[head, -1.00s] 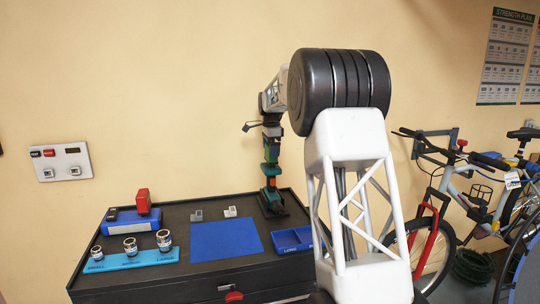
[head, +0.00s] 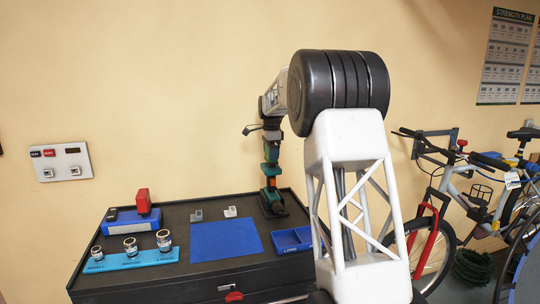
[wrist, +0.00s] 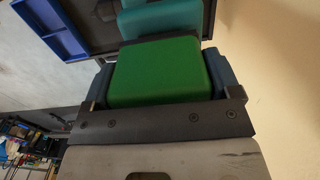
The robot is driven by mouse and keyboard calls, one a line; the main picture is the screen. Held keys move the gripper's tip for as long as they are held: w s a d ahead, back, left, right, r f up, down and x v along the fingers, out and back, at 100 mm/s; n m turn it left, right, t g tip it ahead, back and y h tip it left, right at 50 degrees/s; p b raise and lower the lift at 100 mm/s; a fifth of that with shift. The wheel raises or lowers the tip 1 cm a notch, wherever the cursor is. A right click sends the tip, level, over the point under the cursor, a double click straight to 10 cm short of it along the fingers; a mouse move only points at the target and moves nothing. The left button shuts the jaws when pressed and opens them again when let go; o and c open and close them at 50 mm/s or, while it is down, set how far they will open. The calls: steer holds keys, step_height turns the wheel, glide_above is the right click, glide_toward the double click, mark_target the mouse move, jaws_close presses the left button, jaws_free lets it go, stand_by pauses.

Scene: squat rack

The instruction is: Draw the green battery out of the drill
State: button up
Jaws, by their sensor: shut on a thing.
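The teal and black drill (head: 270,171) stands upright on the cabinet, its lower end in a dark base. My gripper (head: 271,138) reaches down over its upper end. In the wrist view the green battery (wrist: 155,75) fills the space between the jaws, with a blue-grey finger pad against each side. My gripper is shut on it. A teal part of the drill (wrist: 160,20) shows just beyond the battery, behind a dark band. I cannot tell whether the battery is still seated or slightly apart from the drill.
The black cabinet top (head: 182,208) also bears a blue mat (head: 225,240), a blue tray (head: 292,240), a socket holder (head: 105,262) and a blue case with a red item (head: 143,202). A bicycle (head: 450,200) stands at the right. Above the cabinet, left of my arm, is free.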

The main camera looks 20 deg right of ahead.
steer(key=shift+r, duration=0.8)
stand_by(1.2)
steer(key=shift+r, duration=4.4)
